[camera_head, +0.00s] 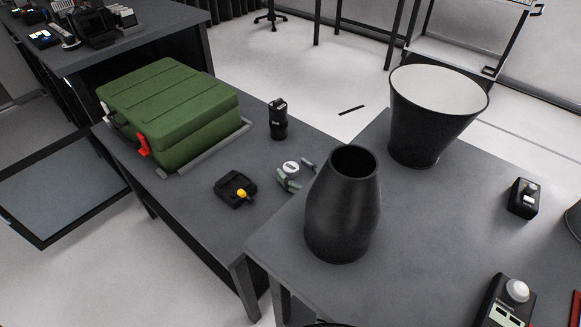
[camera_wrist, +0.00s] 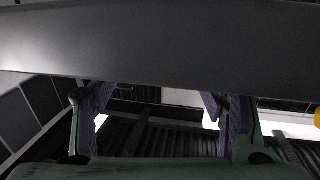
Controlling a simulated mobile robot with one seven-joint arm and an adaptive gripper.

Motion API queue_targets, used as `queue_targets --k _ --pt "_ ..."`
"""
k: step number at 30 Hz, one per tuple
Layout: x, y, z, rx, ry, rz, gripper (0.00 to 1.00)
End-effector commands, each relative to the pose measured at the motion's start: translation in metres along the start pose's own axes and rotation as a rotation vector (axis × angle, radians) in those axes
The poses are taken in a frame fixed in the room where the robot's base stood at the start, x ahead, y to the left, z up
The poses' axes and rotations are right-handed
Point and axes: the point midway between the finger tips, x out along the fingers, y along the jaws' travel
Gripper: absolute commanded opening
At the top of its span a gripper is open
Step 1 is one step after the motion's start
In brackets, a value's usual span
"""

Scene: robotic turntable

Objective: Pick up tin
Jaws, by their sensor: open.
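A small round thing with a white top (camera_head: 291,168), which may be the tin, sits on the left table in the head view. Grey-green finger-like pieces stand close beside it and look like my gripper; the black vase hides what lies behind them. I cannot tell whether they touch it. In the wrist view my gripper (camera_wrist: 162,118) is open, with purple pads on both fingers. No tin can be made out clearly between them. A dark upright canister (camera_head: 278,119) stands farther back on the same table.
A black device with a yellow knob (camera_head: 242,194) lies close by on the left. A green case (camera_head: 170,112) fills the table's far left. The tall black vase (camera_head: 342,210) and a wide black pot (camera_head: 432,125) stand on the right table.

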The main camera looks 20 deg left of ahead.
Motion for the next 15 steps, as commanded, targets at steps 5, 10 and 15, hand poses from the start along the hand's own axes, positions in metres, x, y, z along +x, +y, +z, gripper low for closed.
queue_targets --k 5,10,15 --pt "0.0003 0.0 0.0008 0.0 0.0 0.0 0.66" --pt "0.0 0.0 0.0007 0.001 0.0 0.0 0.56" --pt "-0.0001 0.0 0.0007 0.001 0.0 0.0 0.45"
